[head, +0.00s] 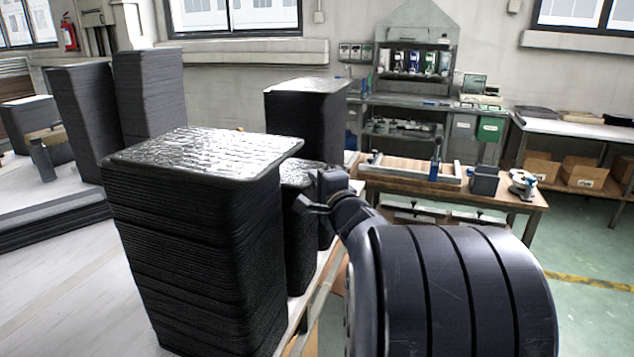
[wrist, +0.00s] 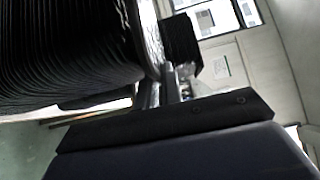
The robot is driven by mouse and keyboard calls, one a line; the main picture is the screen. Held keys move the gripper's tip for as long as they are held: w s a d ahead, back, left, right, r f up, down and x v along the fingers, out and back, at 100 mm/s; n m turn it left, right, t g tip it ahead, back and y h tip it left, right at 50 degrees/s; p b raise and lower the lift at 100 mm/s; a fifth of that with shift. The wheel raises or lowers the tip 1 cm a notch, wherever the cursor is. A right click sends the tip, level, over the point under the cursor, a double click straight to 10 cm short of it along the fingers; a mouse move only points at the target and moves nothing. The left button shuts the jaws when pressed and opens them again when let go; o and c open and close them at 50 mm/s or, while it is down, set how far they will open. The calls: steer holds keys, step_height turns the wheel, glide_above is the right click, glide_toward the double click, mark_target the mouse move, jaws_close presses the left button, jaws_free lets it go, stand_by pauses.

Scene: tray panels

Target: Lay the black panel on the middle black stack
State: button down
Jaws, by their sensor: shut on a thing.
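The middle black stack (head: 299,235) stands between a taller near black stack (head: 195,250) and a far black stack (head: 300,120) in the head view. The near stack hides much of it. My gripper (head: 312,203) is at its right side, near its upper part, and is shut on the black panel. I cannot clearly tell the panel from the dark layers of the stack, so whether it touches the stack is unclear. In the wrist view my gripper (wrist: 160,92) shows beside the layered side of a black stack (wrist: 65,45).
More tall black stacks (head: 150,95) stand at the left on the pale table (head: 50,310). A wooden workbench (head: 450,185) with a frame and small boxes is behind my arm. Green floor is open at the right.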

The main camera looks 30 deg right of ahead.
steer(key=shift+f+b, duration=0.5)
steer(key=shift+f, duration=0.65)
steer(key=c, duration=1.6)
jaws_free()
steer(key=shift+s, duration=0.1)
steer(key=shift+c, duration=0.2)
steer(key=shift+s+f, duration=0.1)
steer(key=shift+s, duration=0.25)
steer(key=shift+o, duration=0.7)
steer(key=s+a+r, duration=0.2)
steer(key=s, duration=0.7)
steer(key=shift+s, duration=0.4)
steer(key=w+d, duration=0.2)
steer(key=w, duration=0.8)
steer(key=shift+f, duration=0.45)
steer(key=shift+s, duration=0.1)
